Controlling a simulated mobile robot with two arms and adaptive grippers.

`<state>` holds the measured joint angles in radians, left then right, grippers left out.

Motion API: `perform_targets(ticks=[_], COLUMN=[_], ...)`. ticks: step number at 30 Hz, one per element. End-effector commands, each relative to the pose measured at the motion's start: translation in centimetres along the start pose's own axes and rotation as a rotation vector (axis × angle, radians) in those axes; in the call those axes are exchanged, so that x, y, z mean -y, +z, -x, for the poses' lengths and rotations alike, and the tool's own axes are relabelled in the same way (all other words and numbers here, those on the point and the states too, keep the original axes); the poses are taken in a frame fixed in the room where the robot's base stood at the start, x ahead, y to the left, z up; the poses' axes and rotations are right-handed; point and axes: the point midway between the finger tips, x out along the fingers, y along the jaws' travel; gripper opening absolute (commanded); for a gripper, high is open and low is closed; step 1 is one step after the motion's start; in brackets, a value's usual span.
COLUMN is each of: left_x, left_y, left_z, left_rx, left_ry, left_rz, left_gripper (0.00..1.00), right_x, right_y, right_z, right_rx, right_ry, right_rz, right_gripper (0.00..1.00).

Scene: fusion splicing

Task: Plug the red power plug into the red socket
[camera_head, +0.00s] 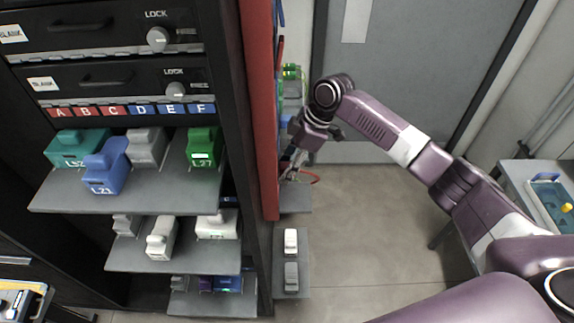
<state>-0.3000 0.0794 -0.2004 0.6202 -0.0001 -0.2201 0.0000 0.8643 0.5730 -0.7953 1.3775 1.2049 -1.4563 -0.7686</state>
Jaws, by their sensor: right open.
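My right arm reaches in from the right, and its gripper (292,162) is beside the right face of the red rack panel (257,100). The gripper is open, small in the picture and partly hidden by its own wrist. A thin red cable loop (316,178) shows just right of and below the fingers. I cannot make out the red plug or the red socket; the panel edge and the gripper cover that area. My left gripper is not in view.
A black rack with shelves of connector blocks, such as a green one (203,148) and a blue one (107,167), fills the left. Small shelves (291,261) sit below the gripper. A table with a blue tray (552,200) stands at right. The floor (375,235) between is clear.

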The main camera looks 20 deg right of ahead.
Motion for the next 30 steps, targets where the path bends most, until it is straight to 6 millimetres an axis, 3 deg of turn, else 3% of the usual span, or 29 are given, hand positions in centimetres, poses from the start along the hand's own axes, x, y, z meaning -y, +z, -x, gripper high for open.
perform_targets(ticks=[4,8,21,30], left_x=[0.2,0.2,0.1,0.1], left_y=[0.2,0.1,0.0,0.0], left_z=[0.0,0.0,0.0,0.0], left_rx=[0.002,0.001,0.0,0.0], left_ry=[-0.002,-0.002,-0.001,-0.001], left_rz=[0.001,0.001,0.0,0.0], left_gripper=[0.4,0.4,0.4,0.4], right_x=[0.0,-0.1,-0.1,0.0], right_y=[0.0,0.0,-0.1,0.0], right_z=[0.3,1.8,10.4,12.0], right_rx=[0.0,0.0,-0.001,0.0], right_ry=[0.001,0.003,0.002,0.0], right_rz=[0.0,0.0,0.0,0.0], right_gripper=[0.44,0.44,0.44,0.44])
